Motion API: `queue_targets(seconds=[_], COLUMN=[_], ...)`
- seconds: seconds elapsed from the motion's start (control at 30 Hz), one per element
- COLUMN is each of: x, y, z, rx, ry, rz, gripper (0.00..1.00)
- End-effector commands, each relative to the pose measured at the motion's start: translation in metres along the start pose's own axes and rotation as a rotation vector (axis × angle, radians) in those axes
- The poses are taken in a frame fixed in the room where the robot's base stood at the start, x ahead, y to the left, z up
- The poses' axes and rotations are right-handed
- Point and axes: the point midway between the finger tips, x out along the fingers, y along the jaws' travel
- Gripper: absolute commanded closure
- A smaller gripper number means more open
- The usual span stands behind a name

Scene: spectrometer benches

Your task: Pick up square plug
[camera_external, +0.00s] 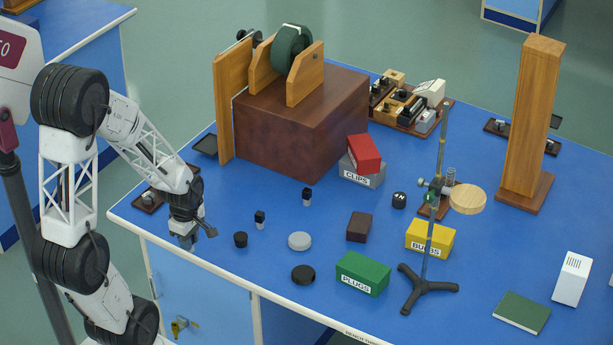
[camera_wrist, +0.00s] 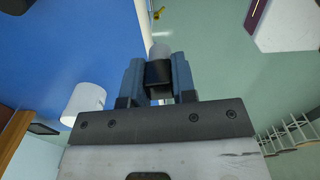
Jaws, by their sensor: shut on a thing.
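My gripper (camera_external: 188,241) hangs at the left front edge of the blue bench, pointing down. In the wrist view my gripper (camera_wrist: 157,80) has its two blue-grey fingers closed on a dark block with a pale grey stub, which looks like the square plug (camera_wrist: 159,73). The held plug is hard to make out in the external view. Two small black square-headed plugs with pale lower ends stand on the bench, one near (camera_external: 260,217) and one farther right (camera_external: 306,194). A low black round piece (camera_external: 240,240) sits just right of my gripper.
A grey disc (camera_external: 299,241), a black disc (camera_external: 303,275) and a green PLUGS box (camera_external: 363,274) lie to the right. A yellow BULBS box (camera_external: 442,240) is beyond, by a tripod stand (camera_external: 427,285). A large brown box (camera_external: 300,125) stands behind.

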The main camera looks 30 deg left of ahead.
Motion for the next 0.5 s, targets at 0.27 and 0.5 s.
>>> queue_targets(seconds=[0.27,0.5], x=[-0.004,-0.005], y=[-0.034,-0.049], z=[0.004,0.005], rx=[0.0,0.0], ry=[0.0,0.0], rz=[0.001,0.0], gripper=[0.99,0.99])
